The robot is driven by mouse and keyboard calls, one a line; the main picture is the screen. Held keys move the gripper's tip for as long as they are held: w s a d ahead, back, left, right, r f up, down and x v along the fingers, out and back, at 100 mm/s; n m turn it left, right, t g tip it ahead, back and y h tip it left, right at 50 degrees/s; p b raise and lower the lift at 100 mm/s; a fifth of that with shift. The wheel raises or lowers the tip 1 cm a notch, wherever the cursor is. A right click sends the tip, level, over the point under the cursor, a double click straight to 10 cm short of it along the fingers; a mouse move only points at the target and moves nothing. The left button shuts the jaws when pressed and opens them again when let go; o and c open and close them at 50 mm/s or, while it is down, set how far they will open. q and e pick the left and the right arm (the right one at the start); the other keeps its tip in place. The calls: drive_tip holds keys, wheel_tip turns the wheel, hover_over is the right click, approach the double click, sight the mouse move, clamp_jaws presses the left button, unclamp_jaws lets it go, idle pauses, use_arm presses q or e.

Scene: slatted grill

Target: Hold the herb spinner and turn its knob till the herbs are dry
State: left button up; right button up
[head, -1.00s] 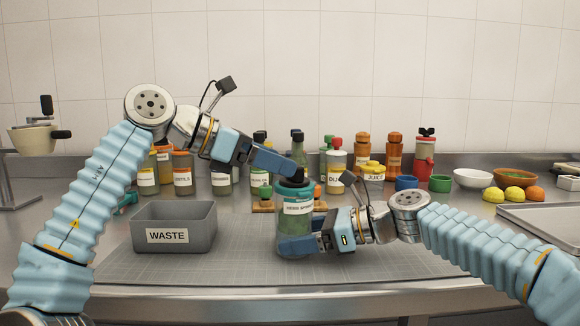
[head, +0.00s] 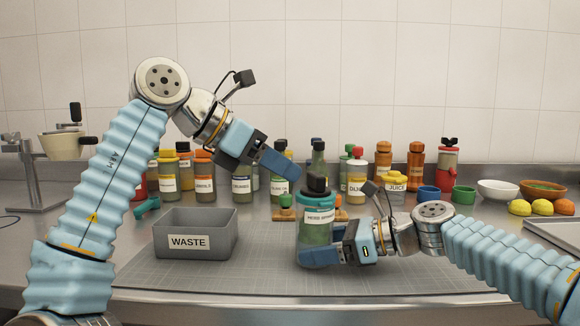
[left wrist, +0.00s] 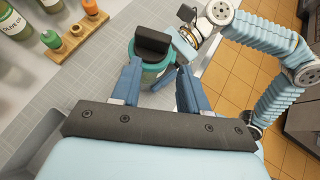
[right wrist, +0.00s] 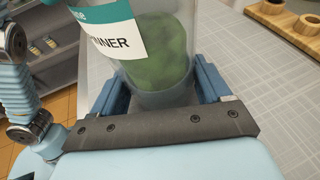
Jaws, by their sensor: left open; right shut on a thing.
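The herb spinner (head: 318,232) is a clear jar with green herbs inside, a teal lid and a white label. It stands upright on the grey mat. Its black knob (left wrist: 153,42) is on top of the lid. My right gripper (head: 318,257) is shut on the lower part of the jar, with a finger on each side in the right wrist view (right wrist: 155,90). My left gripper (head: 290,172) is open and empty, above and to the left of the knob. In the left wrist view its fingers (left wrist: 160,80) point toward the lid, apart from the knob.
A grey WASTE bin (head: 196,233) stands left of the spinner. Several bottles and jars line the back, with a wooden rack (left wrist: 75,38) behind the spinner. Bowls (head: 498,190) and fruit are at the right. The mat (head: 260,272) in front is clear.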

sight(322, 179)
use_arm(q)
drive_tip(key=s+d+f+n+t+y, duration=0.3)
drive_tip(key=s+d+n+t+y, duration=0.3)
drive_tip(key=d+n+t+y, duration=0.75)
drive_tip(key=w+a+n, duration=0.1)
drive_tip(key=w+a, duration=0.1)
drive_tip(key=w, duration=0.1)
drive_tip(key=w+a+g+y, duration=0.1)
drive_tip(key=w+a, duration=0.1)
drive_tip(key=w, duration=0.2)
drive_tip(key=w+a+n+y, duration=0.1)
drive_tip(key=w+a, duration=0.2)
drive_tip(key=shift+w+n+g, duration=0.25)
drive_tip(key=shift+w+n, duration=0.1)
drive_tip(key=shift+w, duration=0.05)
drive_tip(key=shift+r, duration=0.1)
clamp_jaws()
